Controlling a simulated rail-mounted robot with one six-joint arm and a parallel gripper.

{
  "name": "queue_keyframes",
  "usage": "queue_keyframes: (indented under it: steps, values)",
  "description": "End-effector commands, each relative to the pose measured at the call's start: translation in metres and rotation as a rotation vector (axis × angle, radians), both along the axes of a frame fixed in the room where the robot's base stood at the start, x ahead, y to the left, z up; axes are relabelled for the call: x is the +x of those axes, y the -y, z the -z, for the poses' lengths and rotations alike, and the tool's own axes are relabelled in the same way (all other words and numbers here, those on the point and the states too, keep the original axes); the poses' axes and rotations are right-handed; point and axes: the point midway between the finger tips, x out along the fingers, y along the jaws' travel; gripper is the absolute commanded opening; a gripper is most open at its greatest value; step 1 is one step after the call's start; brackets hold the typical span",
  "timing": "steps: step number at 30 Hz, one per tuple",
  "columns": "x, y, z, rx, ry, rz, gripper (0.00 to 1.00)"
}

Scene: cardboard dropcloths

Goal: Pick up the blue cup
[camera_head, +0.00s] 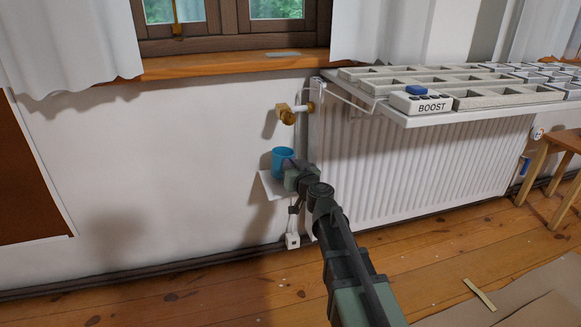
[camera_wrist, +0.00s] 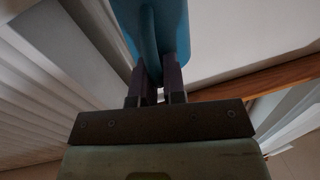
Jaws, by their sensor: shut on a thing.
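The blue cup (camera_head: 281,158) stands upright at a small white shelf (camera_head: 268,184) on the wall, left of the radiator. I cannot tell whether its base touches the shelf. My gripper (camera_head: 290,165) reaches it from the lower right and hides part of its right side. In the wrist view the cup (camera_wrist: 152,28) fills the top middle. The two dark fingers of my gripper (camera_wrist: 158,75) are shut on it, one on each side of a narrow part of the cup, perhaps its wall or handle.
A white radiator (camera_head: 420,160) stands close to the right of my arm. A brass valve (camera_head: 287,115) juts out above the cup.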

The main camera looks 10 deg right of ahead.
Motion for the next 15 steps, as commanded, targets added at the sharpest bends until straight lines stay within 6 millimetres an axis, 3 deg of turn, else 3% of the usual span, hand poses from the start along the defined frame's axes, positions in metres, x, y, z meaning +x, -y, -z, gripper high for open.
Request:
queue_keyframes:
  steps: [1,15]
  values:
    - [0.0,0.0,-0.011,0.0,0.0,0.0,0.0]
    - [0.0,0.0,-0.07,0.0,0.0,0.0,0.0]
